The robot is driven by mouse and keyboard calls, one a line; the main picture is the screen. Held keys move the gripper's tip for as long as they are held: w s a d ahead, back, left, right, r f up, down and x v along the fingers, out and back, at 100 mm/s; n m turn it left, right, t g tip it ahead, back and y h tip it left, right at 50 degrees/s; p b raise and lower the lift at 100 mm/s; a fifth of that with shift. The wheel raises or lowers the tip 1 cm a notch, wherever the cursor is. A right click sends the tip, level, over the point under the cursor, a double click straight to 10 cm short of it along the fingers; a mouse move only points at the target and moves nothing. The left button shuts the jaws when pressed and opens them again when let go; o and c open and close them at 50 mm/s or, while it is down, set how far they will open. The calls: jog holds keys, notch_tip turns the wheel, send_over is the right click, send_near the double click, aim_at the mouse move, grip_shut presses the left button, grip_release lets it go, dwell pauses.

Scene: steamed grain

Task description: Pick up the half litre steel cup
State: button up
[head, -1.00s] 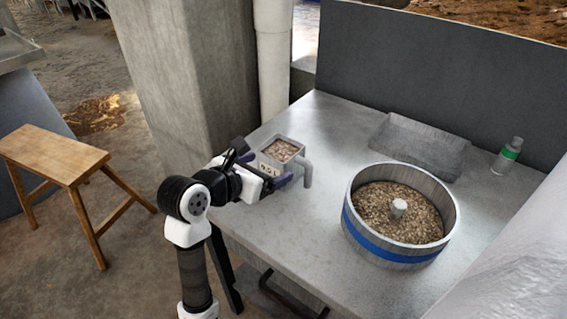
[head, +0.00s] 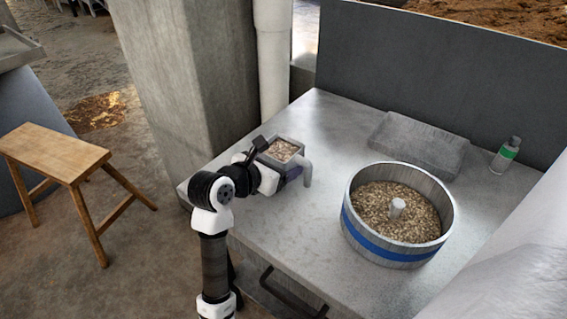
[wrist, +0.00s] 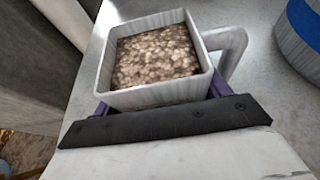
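The steel cup (head: 284,158) is a square grey vessel filled with grain, with a bent handle on its right. It stands upright near the table's left edge. In the wrist view the cup (wrist: 150,97) is close in front of my gripper (wrist: 160,104). The purple fingers flank its left and right walls, spread about as wide as the cup. Their tips are hidden behind the cup, and I cannot tell whether they touch it. In the head view my gripper (head: 280,175) is at the cup's near side, partly hidden by my wrist.
A round tub (head: 352,222) with a blue band, full of grain, stands to the right on the table (head: 300,230). A grey slab-like block (head: 420,142) and a green-labelled bottle (head: 506,155) are at the back. A pillar and a white pipe (head: 273,60) rise behind the cup.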

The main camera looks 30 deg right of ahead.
jog(key=c, duration=0.9)
jog(key=shift+r, duration=0.2)
